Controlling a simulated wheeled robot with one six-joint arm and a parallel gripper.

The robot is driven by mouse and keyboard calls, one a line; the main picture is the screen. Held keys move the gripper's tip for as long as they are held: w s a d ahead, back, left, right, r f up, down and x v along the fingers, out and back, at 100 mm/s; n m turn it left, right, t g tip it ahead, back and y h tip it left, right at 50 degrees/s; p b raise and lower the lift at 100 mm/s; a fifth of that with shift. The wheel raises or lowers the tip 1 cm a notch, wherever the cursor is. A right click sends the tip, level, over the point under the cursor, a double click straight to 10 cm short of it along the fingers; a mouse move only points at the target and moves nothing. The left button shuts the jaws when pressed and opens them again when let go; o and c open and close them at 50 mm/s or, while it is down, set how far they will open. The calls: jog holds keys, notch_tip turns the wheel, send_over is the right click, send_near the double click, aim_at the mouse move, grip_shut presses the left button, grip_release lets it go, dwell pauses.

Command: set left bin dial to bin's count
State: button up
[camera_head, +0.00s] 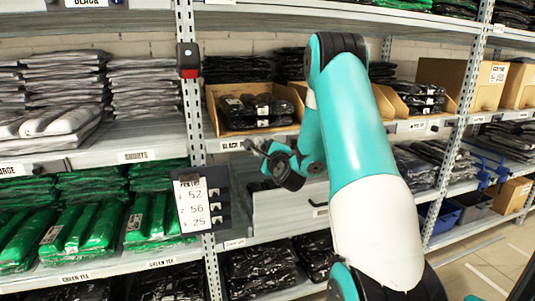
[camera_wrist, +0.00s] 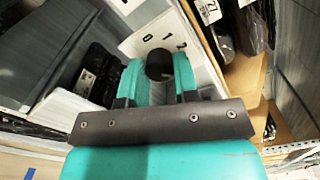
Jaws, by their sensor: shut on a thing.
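In the wrist view, a dark round dial knob (camera_wrist: 159,66) sits between the two teal fingers of my gripper (camera_wrist: 160,74), which is shut on it. Digits 0, 1 and 2 show on the white panel (camera_wrist: 137,44) beyond the knob. The knob's pointer is hidden or too dark to read. In the head view, my gripper (camera_head: 262,150) is beside the rack post, below the middle shelf edge and above a pale grey bin (camera_head: 268,222); the dial is not clear there. Black packed garments (camera_wrist: 92,72) lie left of the panel in the wrist view.
A card (camera_head: 191,205) on the rack post reads 52, 56 and 25. Cardboard boxes (camera_head: 228,112) of black garments stand on the shelf above the bin. Green packs (camera_head: 68,232) fill the left shelf. Blue and grey bins (camera_head: 475,206) stand at right.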

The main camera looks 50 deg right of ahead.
jog(key=shift+n+b, duration=2.35)
jog(key=shift+n, duration=2.65)
jog(key=o, duration=0.9)
jog(key=shift+s, duration=0.1)
